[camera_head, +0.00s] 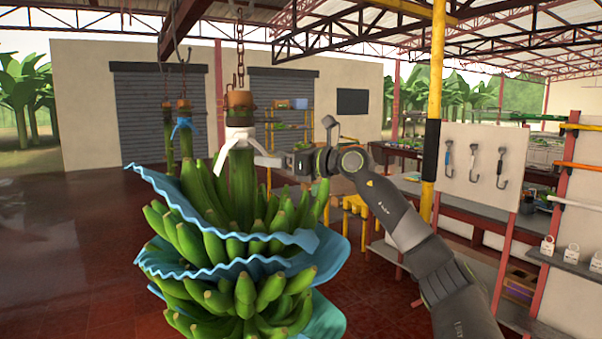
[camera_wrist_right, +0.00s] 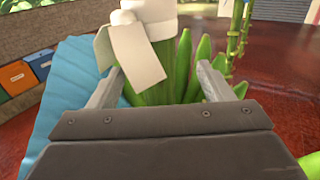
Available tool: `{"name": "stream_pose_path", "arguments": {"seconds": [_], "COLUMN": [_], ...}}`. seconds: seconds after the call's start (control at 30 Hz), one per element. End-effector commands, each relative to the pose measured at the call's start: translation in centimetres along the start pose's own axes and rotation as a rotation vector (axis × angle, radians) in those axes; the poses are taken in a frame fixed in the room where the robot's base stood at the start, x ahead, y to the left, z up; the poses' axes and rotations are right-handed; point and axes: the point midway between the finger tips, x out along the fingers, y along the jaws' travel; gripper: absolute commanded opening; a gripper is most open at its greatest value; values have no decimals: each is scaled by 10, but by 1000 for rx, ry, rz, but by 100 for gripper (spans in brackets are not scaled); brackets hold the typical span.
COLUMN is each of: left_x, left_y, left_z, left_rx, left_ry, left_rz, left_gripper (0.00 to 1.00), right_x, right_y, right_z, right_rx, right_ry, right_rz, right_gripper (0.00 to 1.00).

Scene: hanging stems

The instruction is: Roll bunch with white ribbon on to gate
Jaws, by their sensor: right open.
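The bunch (camera_head: 240,240) of green bananas hangs upright from a chain and a brown block, with blue wavy sheets between its layers. A white ribbon (camera_head: 240,138) is tied round its stem, above the fruit. My right gripper (camera_head: 268,161) is open at the right side of the stem, just below the ribbon's knot. In the right wrist view its two fingers (camera_wrist_right: 160,82) stand either side of the green stem, with the white ribbon (camera_wrist_right: 143,48) just ahead; I cannot tell whether they touch it. My left gripper is out of view. I cannot pick out a gate.
Stems hang behind at left, one with a blue ribbon (camera_head: 181,126). A yellow and black post (camera_head: 433,130) stands at right, beside a white board (camera_head: 484,165) with hanging hooks. Shelves (camera_head: 570,262) line the right. The red floor (camera_head: 70,250) at left is clear.

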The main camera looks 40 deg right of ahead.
Motion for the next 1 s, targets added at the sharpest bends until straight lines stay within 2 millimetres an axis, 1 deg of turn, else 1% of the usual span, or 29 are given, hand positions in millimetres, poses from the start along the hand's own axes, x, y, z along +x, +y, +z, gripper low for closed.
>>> {"name": "stream_pose_path", "arguments": {"seconds": [0.03,0.2,0.4,0.6,1.0], "left_x": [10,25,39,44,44], "left_y": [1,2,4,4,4], "left_z": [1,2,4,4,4], "left_rx": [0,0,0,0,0], "left_ry": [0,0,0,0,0], "left_rz": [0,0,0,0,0], "left_gripper": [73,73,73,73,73], "right_x": [-9,-34,-54,-64,-65], "right_y": [0,-1,-1,0,0], "right_z": [-5,-5,-4,-2,0], "right_rx": [-5,-4,-1,1,1], "right_ry": [4,4,4,2,1], "right_rz": [-2,-3,-1,1,2], "right_gripper": [73,73,73,73,73]}}
